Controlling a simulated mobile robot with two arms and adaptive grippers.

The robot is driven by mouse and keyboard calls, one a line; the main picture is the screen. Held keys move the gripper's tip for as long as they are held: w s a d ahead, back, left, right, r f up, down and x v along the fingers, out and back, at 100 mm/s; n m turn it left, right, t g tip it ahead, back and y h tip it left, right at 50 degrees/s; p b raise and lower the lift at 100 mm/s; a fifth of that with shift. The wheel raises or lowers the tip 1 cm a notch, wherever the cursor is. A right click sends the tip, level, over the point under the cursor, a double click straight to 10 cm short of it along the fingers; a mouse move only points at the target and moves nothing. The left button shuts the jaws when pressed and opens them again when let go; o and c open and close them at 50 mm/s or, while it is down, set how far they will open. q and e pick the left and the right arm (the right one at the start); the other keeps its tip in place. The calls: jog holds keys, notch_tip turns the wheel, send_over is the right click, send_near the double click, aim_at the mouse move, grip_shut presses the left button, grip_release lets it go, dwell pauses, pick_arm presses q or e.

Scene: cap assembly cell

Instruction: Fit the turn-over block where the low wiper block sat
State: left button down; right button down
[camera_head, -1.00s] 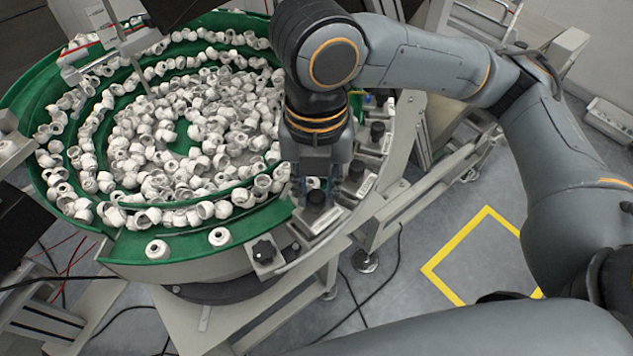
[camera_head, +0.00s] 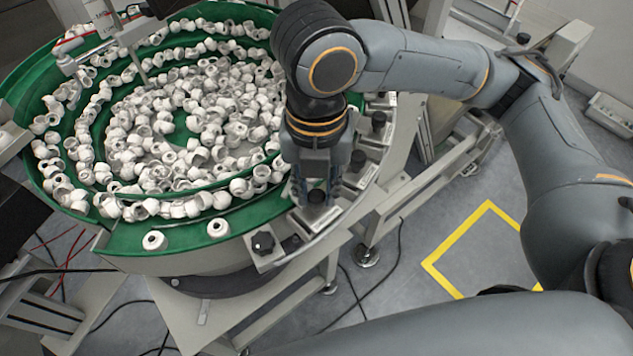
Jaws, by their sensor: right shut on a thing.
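My right gripper (camera_head: 314,192) points down at the front right rim of the green bowl. It is shut on the black knob (camera_head: 317,197) of a small grey block (camera_head: 315,216). The block is at the rim, and I cannot tell whether it is seated or slightly raised. Another knobbed block (camera_head: 358,174) stands just behind it along the rim, and one more (camera_head: 378,122) is farther back. A block with a dark knob (camera_head: 262,243) is at the front left of the gripper. I cannot tell which is the turn-over block. My left gripper is out of view.
The green bowl (camera_head: 120,237) holds many white caps, with two lying on its front ledge (camera_head: 154,241). A probe on a stand (camera_head: 130,35) reaches over the bowl at the back left. Open floor with a yellow outline (camera_head: 455,238) lies to the right.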

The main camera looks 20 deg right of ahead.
jog(key=shift+f, duration=0.2)
jog(key=c, duration=1)
grip_release()
jog(key=shift+c, duration=0.2)
notch_tip(320, 180, up, 12)
